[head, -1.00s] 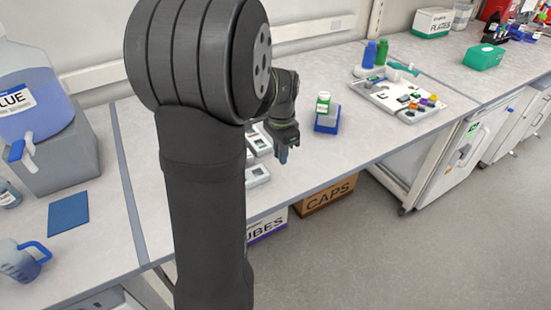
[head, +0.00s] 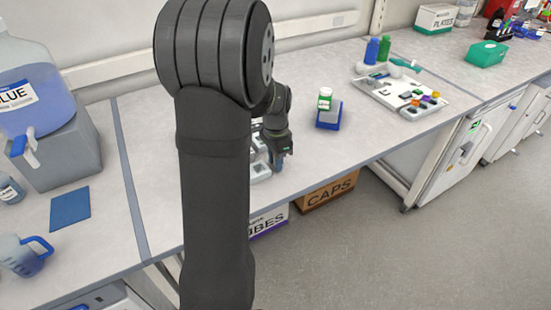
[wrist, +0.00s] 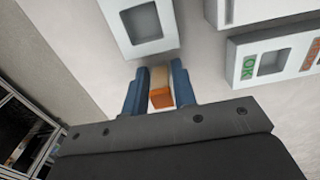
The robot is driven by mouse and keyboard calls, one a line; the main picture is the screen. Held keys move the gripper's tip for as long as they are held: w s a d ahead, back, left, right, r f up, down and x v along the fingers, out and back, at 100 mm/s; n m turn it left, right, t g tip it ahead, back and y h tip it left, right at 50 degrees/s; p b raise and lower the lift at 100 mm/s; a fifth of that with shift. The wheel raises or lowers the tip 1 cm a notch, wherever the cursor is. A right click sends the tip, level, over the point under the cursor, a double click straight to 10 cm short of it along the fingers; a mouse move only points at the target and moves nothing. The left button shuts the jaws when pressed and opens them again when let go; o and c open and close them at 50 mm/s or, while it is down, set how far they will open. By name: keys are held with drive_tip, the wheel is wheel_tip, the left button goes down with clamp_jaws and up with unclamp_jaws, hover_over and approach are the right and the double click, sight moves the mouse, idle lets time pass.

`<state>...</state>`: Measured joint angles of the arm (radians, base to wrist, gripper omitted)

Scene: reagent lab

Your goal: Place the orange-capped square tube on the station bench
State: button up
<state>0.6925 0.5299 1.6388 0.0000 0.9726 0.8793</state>
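The orange-capped square tube (wrist: 161,96) shows in the wrist view between the two blue fingers of my gripper (wrist: 160,92). Its orange cap faces the camera and its pale body points away towards the bench. The fingers are shut on it from both sides. In the head view my gripper (head: 279,165) is low over the front part of the station bench (head: 328,155), and the tube cannot be made out there. Whether the tube touches the bench cannot be told.
A white block with a square recess (wrist: 143,25) lies just beyond the tube. A white holder marked OK (wrist: 268,64) is to the right. The bench's front edge is close.

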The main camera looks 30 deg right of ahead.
drive_tip(key=shift+o, duration=1.1)
wheel_tip(320, 180, up, 12)
drive_tip(key=shift+r, duration=0.15)
wheel_tip(320, 180, down, 12)
drive_tip(key=shift+r, duration=1.85)
drive_tip(key=shift+f, duration=0.1)
